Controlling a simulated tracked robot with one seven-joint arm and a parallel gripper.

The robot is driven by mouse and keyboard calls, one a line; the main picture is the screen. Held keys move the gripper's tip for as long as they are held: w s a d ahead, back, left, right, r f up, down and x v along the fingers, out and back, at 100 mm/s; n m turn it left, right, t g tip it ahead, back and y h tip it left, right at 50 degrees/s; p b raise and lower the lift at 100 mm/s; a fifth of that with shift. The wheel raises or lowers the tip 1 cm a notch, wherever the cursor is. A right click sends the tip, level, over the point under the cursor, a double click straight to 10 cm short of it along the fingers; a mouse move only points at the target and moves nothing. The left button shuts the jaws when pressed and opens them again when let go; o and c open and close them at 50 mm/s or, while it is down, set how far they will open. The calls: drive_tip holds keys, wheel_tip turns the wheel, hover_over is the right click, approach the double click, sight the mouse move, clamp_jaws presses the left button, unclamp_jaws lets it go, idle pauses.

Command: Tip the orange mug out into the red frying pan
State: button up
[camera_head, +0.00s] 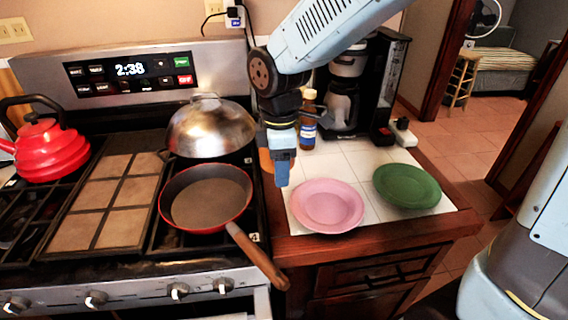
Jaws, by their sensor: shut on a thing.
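The red frying pan (163,206) sits on the front right of the stove, with a dark inside and a wooden handle (257,255) reaching over the stove's front edge. The orange mug (265,161) shows only as a strip to the left of my gripper's blue fingers, which hide the rest. My gripper (281,172) points down, to the right of the pan and above the left edge of the white tiled counter, and is shut on the mug. The mug's contents and exact tilt cannot be seen.
A domed metal lid or wok (211,128) stands behind the pan. A red kettle (48,151) is at left. A pink plate (327,205) and a green plate (407,187) lie on the counter. A brown bottle (308,120) and a coffee maker (378,85) stand behind.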

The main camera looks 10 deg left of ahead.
drive_tip(key=s+a+r+g, duration=0.1)
drive_tip(key=s+a, duration=0.4)
drive_tip(key=a, duration=0.4)
drive_tip(key=s+a+g+y, duration=0.1)
drive_tip(key=s+a+g, duration=0.1)
drive_tip(key=s+a, duration=0.3)
drive_tip(key=shift+s+a+r+y, duration=0.25)
drive_tip(key=shift+a+r+y, duration=0.1)
drive_tip(key=shift+a, duration=1.6)
drive_tip(key=shift+g, duration=0.3)
drive_tip(key=shift+w+d+r+g+y, duration=0.1)
drive_tip(key=shift+r+g+y, duration=0.1)
drive_tip(key=shift+g+y, duration=0.25)
drive_tip(key=shift+w+a+r+g+y, duration=0.1)
drive_tip(key=shift+r+g+y, duration=0.15)
drive_tip(key=shift+g, duration=0.45)
drive_tip(key=shift+w+d+r+g+y, duration=0.15)
drive_tip(key=shift+g+y, duration=0.2)
drive_tip(key=shift+g, duration=0.2)
drive_tip(key=shift+s, duration=0.1)
